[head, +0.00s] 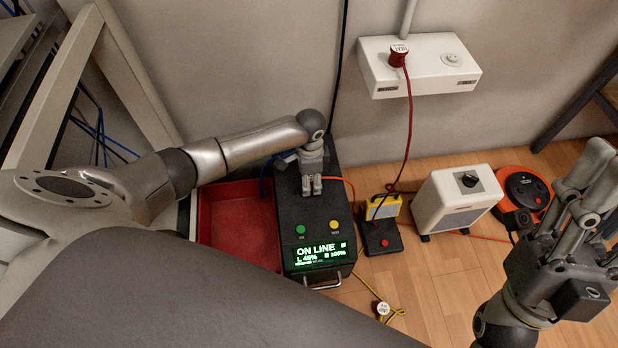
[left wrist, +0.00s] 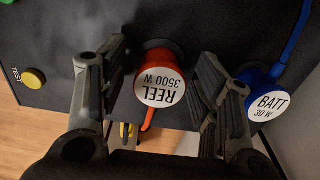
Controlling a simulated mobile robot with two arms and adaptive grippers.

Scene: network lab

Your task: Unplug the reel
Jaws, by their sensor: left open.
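The black power unit (head: 335,224) stands on the floor with a green "ON LINE" display. My left gripper (head: 311,185) is over its top, near the back. In the left wrist view, the orange plug labelled REEL 3500 W (left wrist: 159,82) sits on the unit's dark face. My open left fingers (left wrist: 157,62) stand on either side of it, with a gap on each side. An orange cable leaves the plug. The orange cable reel (head: 525,190) lies on the floor at right. My right gripper (head: 577,185) is at the right edge; its finger opening is unclear.
A blue BATT plug (left wrist: 266,100) is close beside my left finger on the right. A red tray (head: 238,225) is left of the unit. A white wall outlet box (head: 425,72) holds a red plug.

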